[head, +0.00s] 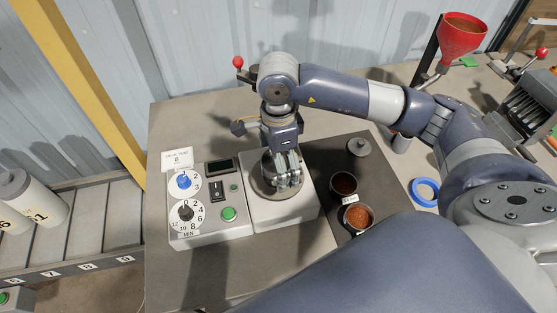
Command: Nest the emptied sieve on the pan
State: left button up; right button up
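A round grey metal vessel (268,166) stands on the pale shaker plate (262,215), on a round base (268,191). My gripper hides much of it, so I cannot tell where the sieve ends and the pan begins. My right gripper (289,181) points down at the vessel, its fingers at the near right side. Whether they are shut on its wall is not clear. My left gripper is not in view.
The control box (208,232) with dials and a green button adjoins the plate. On a dark mat (377,172) stand a dark cup (344,183), a cup of copper granules (358,216) and a grey lid (359,147). A blue ring (425,191) lies right. The table front is clear.

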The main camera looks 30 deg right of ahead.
notch_tip(320, 180, up, 12)
dwell(0.6)
